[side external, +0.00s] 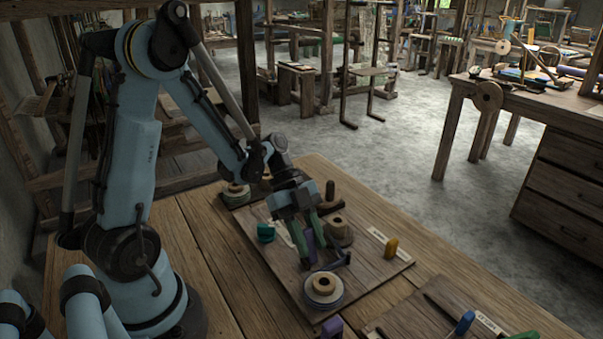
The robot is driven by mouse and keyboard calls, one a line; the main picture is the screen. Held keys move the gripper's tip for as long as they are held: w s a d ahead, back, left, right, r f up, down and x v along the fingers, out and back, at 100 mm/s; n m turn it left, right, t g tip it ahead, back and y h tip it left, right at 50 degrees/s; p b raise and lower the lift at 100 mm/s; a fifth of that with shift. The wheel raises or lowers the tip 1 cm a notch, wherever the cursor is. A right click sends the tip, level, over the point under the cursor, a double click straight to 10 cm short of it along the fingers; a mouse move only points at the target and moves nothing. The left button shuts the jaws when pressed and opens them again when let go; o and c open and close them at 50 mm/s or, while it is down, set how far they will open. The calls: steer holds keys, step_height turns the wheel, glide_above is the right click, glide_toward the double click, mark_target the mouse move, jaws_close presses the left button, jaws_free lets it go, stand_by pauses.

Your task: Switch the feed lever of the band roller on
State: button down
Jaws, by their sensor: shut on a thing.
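My gripper (313,250) points down over a wooden board (277,262) on the bench. Its two green fingers are shut on a purple upright piece (309,237), which shows between them. This piece looks like a lever handle, but its foot is hidden. A dark blue bar (340,259) lies low just right of the fingertips. A spool-like roller with a tan top and pale rim (323,288) stands in front of the gripper. A wider tan roller (339,231) stands behind it. I cannot tell which is the band roller, nor read the lever's setting.
A teal knob (265,232) stands left of my gripper. A second board with a blue knob (464,323) lies front right.

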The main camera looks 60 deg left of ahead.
steer(key=shift+a+f+h, duration=0.15)
steer(key=shift+a+h, duration=0.1)
steer(key=shift+h, duration=0.25)
steer(key=c, duration=0.9)
jaws_free()
